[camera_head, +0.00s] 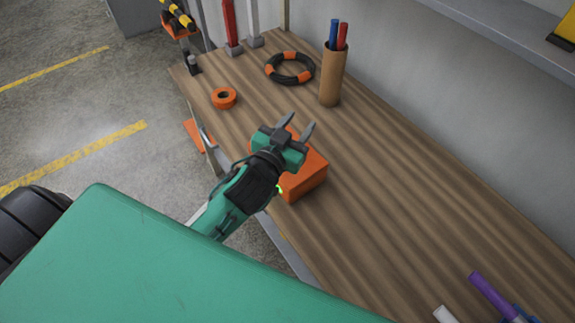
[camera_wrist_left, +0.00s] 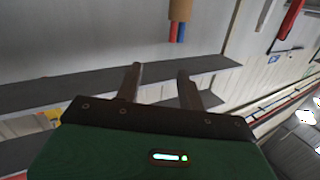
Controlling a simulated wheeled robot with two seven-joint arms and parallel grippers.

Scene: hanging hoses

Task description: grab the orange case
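The orange case (camera_head: 308,177) is a box on the wooden workbench (camera_head: 400,190), near its front edge. My left gripper (camera_head: 298,125) is in front of the case in the head view and covers part of it. Its two grey fingers are spread and nothing is between them. The fingers also show apart in the left wrist view (camera_wrist_left: 158,85), facing the wall and shelf, and the case does not show there. I cannot tell how far above the case the gripper is. My right gripper is not in view.
Behind the gripper stand a brown cylinder (camera_head: 332,80) with blue and red sticks, a black and orange ring (camera_head: 290,68) and an orange tape roll (camera_head: 223,98). A purple object (camera_head: 492,294) lies at the lower right. The bench right of the case is clear.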

